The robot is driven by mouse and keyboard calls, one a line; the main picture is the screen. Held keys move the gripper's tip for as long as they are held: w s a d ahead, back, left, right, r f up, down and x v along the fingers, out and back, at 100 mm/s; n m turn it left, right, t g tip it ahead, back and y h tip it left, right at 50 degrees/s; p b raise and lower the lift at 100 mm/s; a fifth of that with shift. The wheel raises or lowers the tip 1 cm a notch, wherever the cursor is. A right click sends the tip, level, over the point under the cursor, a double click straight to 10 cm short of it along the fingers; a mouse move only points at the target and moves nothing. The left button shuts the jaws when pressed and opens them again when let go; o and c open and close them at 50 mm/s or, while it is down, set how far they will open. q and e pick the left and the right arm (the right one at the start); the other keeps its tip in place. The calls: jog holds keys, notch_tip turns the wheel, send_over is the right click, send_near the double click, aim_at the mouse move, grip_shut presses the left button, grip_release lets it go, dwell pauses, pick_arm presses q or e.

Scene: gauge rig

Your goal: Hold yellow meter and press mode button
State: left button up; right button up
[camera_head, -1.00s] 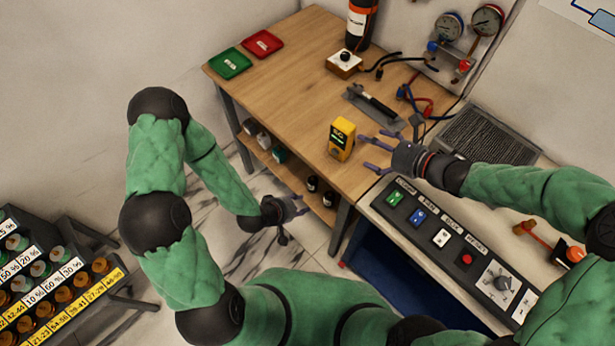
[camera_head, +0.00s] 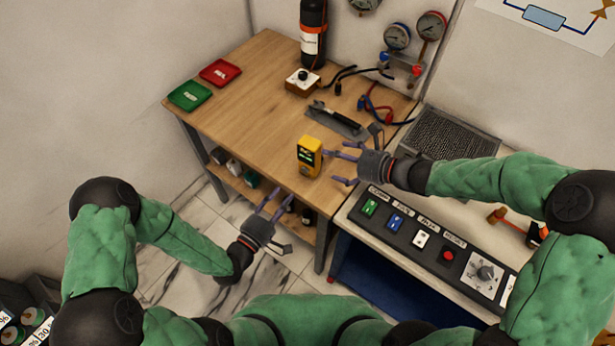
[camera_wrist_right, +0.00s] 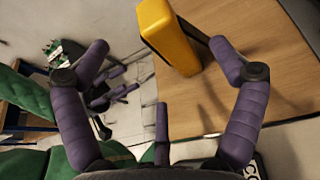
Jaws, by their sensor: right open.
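The yellow meter (camera_head: 309,156) stands upright on the wooden table near its front edge, its dark display facing the front left. It also shows in the right wrist view (camera_wrist_right: 168,38), beyond the fingers. My right gripper (camera_head: 338,168) is open, just to the right of the meter, with its fingers pointing at it; it is not closed on it. In the right wrist view the right gripper's fingers (camera_wrist_right: 160,62) are spread wide. My left gripper (camera_head: 268,200) is in front of the table edge, lower left of the meter, its fingers apart and empty. I cannot make out the mode button.
A control panel (camera_head: 425,238) with several buttons and a knob lies at the right. On the table (camera_head: 245,110) are a green tray (camera_head: 190,96), a red tray (camera_head: 220,73), a knob box (camera_head: 302,83) and a dark tool (camera_head: 335,117). The table's left middle is clear.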

aim_at(308, 153)
jog(key=x, duration=1)
jog(key=shift+f, duration=0.1)
jog(key=shift+c, duration=0.3)
jog(key=c, duration=1.4)
pick_arm(q)
grip_shut()
pick_arm(e)
jog(key=shift+f, duration=0.1)
